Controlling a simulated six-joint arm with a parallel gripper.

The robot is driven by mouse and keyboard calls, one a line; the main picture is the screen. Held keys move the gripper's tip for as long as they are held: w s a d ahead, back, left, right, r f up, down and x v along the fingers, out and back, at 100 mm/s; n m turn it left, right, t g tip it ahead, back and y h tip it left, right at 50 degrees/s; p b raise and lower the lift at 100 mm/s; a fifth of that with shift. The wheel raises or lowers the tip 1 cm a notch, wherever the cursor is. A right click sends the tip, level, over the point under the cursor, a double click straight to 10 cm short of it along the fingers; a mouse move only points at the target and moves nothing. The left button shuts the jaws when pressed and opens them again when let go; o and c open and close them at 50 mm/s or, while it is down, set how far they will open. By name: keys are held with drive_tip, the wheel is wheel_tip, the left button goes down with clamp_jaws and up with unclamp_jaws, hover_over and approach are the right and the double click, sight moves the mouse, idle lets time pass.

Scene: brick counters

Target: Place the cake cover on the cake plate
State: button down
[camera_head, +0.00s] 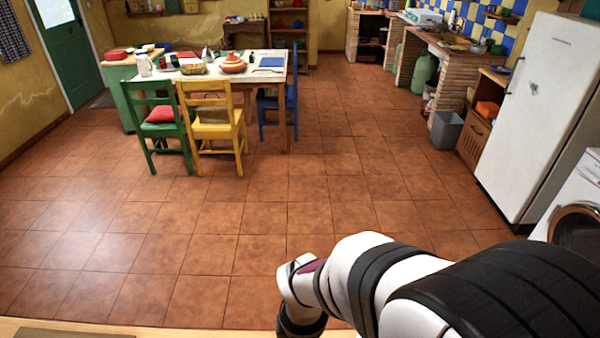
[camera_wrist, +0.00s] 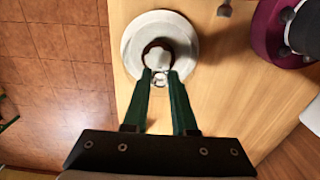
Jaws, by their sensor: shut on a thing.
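In the wrist view my gripper (camera_wrist: 160,76) has its two green fingers closed in on a small pale, shiny piece that looks like the knob of the cake cover (camera_wrist: 158,80). Just beyond the fingertips is a small pale round area with a dark brown rim. Around it shows a wide whitish round dish, which looks like the cake plate (camera_wrist: 181,22), on a wooden top. The cover's outline is hard to make out, and I cannot tell whether it touches the plate. The head view shows neither the gripper's fingers, the cover nor the plate.
Tiled floor lies left of the top's edge. In the head view a dining table (camera_head: 205,72) with chairs and a white fridge (camera_head: 530,110) stand far off.

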drive_tip(key=c, duration=0.7)
unclamp_jaws()
drive_tip(key=shift+f, duration=0.1)
drive_tip(key=shift+r, duration=0.4)
wheel_tip(320, 180, up, 12)
drive_tip(key=f, duration=0.1)
drive_tip(key=s+d+m, duration=0.2)
drive_tip(key=s+m, duration=0.2)
drive_tip(key=m, duration=0.4)
drive_tip(key=s+d+m+y, duration=0.1)
drive_tip(key=s+m, duration=0.3)
drive_tip(key=m, duration=0.3)
drive_tip(key=s+d+m, duration=0.2)
drive_tip(key=s+m, duration=0.2)
drive_tip(key=m, duration=0.4)
drive_tip(key=shift+d+f+m+y, duration=0.3)
drive_tip(key=shift+d+y, duration=0.05)
drive_tip(key=shift+y, duration=0.05)
